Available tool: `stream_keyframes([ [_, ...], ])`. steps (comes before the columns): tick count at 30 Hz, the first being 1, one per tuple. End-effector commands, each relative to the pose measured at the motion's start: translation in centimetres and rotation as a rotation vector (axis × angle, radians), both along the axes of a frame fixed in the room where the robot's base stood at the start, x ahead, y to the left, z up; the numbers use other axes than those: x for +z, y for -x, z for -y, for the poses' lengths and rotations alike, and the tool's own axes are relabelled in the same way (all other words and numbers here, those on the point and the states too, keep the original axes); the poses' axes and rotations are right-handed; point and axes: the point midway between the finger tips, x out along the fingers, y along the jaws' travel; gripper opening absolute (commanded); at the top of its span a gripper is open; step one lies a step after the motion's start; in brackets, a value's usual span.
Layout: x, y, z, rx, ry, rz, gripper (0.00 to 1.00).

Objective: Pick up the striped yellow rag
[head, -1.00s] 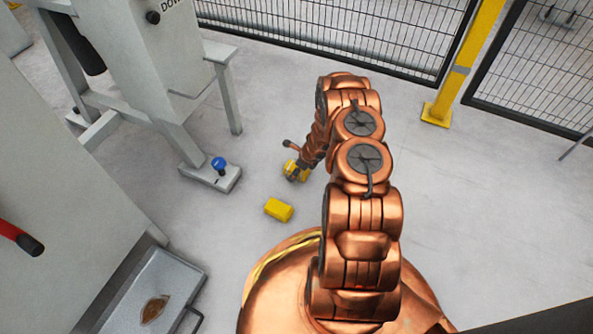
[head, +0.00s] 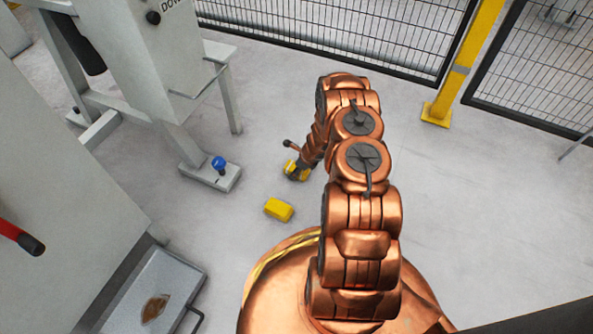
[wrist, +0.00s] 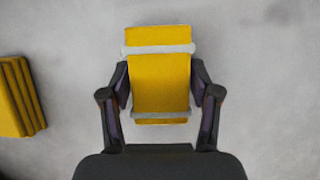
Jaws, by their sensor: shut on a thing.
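The yellow rag with pale grey stripes (wrist: 160,95) lies between the two dark fingers of my gripper (wrist: 159,70) in the wrist view. The fingers press on its left and right sides, and its pale bands cross it near the top and bottom. In the head view my gripper is low near the floor at the end of my copper arm, mostly hidden by it, with a bit of yellow (head: 292,169) showing there. I cannot tell whether the rag is clear of the floor.
Another yellow block-like thing (head: 278,209) lies on the floor close by; a ridged yellow stack (wrist: 20,97) shows at the wrist view's left. A blue-topped knob (head: 218,163) sits on the grey machine foot. A metal tray (head: 165,275) is lower left. Open floor lies right.

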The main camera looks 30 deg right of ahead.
Motion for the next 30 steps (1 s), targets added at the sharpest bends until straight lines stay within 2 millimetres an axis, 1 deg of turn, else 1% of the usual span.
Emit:
stream_keyframes([
  [1, 0.0, 0.0, 0.0, 0.000, 0.000, 0.000, 0.29],
  [2, 0.0, 0.0, 0.0, 0.000, 0.000, 0.000, 0.27],
  [13, 0.0, 0.0, 0.0, 0.001, 0.000, 0.000, 0.27],
  [20, 0.4, -0.1, 0.1, 0.000, 0.001, 0.002, 0.27],
  [27, 2.8, 0.0, 0.0, 0.000, 0.001, 0.000, 0.27],
  [30, 4.3, 0.0, -0.1, 0.001, 0.000, 0.000, 0.27],
])
